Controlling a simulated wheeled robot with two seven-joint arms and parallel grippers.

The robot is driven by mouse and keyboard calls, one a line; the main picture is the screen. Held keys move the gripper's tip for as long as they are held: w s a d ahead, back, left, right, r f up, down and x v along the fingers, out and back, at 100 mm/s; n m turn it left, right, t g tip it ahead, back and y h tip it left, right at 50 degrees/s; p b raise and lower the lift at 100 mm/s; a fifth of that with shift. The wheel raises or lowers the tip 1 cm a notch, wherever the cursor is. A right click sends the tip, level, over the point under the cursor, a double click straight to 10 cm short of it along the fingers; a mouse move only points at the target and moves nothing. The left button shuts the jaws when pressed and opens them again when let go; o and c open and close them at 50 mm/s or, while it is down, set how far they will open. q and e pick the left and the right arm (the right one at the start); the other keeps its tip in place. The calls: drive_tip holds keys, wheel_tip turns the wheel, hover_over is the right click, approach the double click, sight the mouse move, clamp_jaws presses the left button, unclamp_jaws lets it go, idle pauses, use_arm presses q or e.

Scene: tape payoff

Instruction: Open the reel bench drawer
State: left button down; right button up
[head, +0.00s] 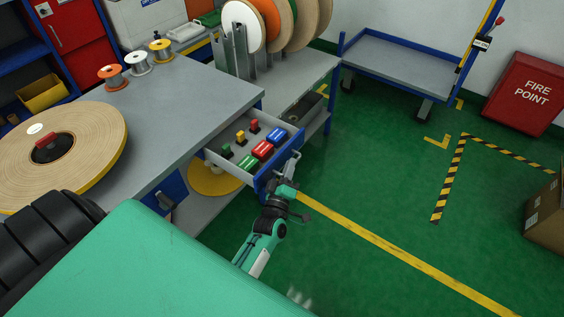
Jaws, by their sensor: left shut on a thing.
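The reel bench (205,90) has a grey top. Its drawer (262,181), grey inside with a blue front, stands pulled out from under the top towards the lower right. Small red, green, yellow and blue items lie in the drawer. My left gripper (286,184) is at the drawer front, shut on the pale bar handle (293,164). The fingertips are small here, and the gripper partly hides the handle. My right gripper is not in view.
A large tape reel (70,150) and three small spools (135,63) stand on the bench. Upright reels (270,22) stand at its back. A blue-framed trolley (400,65), a red fire point box (525,95) and a cardboard box (545,215) surround clear green floor.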

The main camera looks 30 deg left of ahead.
use_arm(q)
drive_tip(key=shift+d, duration=0.15)
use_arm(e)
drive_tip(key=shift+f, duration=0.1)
use_arm(q)
drive_tip(key=c, duration=1.5)
unclamp_jaws()
drive_tip(key=shift+v, duration=6.95)
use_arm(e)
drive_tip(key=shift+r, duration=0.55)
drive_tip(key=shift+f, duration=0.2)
